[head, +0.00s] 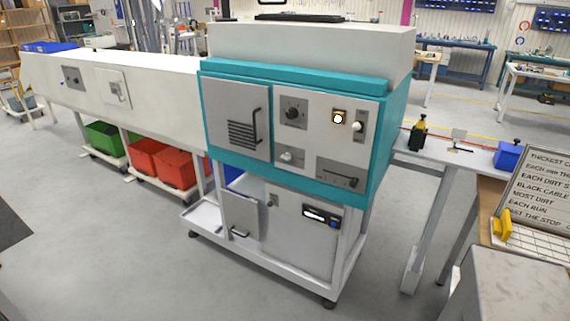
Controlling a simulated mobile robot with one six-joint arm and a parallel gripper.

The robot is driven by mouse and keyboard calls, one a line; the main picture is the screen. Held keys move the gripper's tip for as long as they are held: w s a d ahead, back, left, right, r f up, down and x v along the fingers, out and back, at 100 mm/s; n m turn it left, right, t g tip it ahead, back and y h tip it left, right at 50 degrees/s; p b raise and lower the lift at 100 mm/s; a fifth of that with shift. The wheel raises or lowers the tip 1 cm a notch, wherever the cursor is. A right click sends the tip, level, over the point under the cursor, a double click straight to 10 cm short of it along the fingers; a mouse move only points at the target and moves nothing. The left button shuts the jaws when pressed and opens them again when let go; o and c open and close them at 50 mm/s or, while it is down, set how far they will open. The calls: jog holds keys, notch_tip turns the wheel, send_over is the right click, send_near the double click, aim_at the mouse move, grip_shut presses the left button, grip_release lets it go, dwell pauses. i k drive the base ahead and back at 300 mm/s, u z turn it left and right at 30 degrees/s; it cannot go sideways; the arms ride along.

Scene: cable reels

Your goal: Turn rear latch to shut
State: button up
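A teal and white machine (293,188) stands in the middle of the head view. Its front has a grey vented door (236,115) with a black handle, lying flush with the front. Right of the door are a black dial (292,112), a lit amber switch (339,117) and white-knobbed controls (358,127). A long white housing (160,75) runs back to the left, with a dark knob plate (72,77) and a small hatch with a handle (115,88). I cannot tell which fitting is the rear latch or how it is turned. My gripper is not in view.
Green (104,137) and red bins (161,162) stand on dollies under the housing. A lower cabinet has a grey flap (241,213) and a display (321,216). A side table (440,152) and text board (537,197) are at right. Floor in front is clear.

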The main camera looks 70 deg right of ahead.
aim_at(287, 156)
jog(key=u, duration=0.15)
jog(key=k, duration=0.55)
jog(key=z, duration=0.8)
jog(key=i, duration=0.5)
jog(key=z, duration=0.05)
